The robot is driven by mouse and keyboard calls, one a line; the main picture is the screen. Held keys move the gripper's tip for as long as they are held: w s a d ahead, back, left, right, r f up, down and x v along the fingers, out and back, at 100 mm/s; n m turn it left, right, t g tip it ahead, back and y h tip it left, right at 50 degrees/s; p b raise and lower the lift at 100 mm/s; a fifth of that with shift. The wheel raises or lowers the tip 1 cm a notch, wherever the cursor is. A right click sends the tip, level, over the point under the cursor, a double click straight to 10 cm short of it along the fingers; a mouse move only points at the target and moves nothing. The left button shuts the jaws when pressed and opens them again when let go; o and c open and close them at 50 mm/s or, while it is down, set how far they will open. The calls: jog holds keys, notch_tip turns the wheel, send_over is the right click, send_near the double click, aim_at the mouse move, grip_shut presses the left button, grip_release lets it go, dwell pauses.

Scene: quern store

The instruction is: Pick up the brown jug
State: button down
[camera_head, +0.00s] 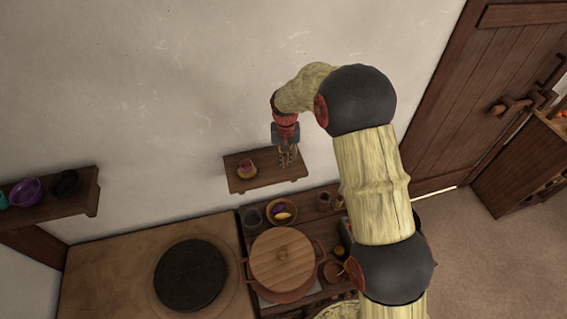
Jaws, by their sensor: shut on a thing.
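My gripper (287,161) points down over the right part of a small wooden wall shelf (262,185). Its fingers are shut on a small brownish thing, which I take to be the brown jug. The fingers cover most of it, and it is too small for me to make out its shape. I cannot tell whether it touches the shelf. A reddish cup-like vessel with a yellowish part (246,168) stands on the same shelf, to the left of my gripper and apart from it.
Below the shelf, a counter holds a big lidded pot (283,260), a bowl with coloured items (282,212) and a grey cup (252,217). A dark round plate (191,275) lies left. Another shelf (75,200) holds bowls. A wooden door (480,90) is at right.

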jog(key=s+d+r+b, duration=0.3)
jog(key=s+d+r, duration=0.2)
jog(key=s, duration=0.5)
jog(key=shift+s+d+r, duration=0.35)
jog(key=shift+r, duration=1.05)
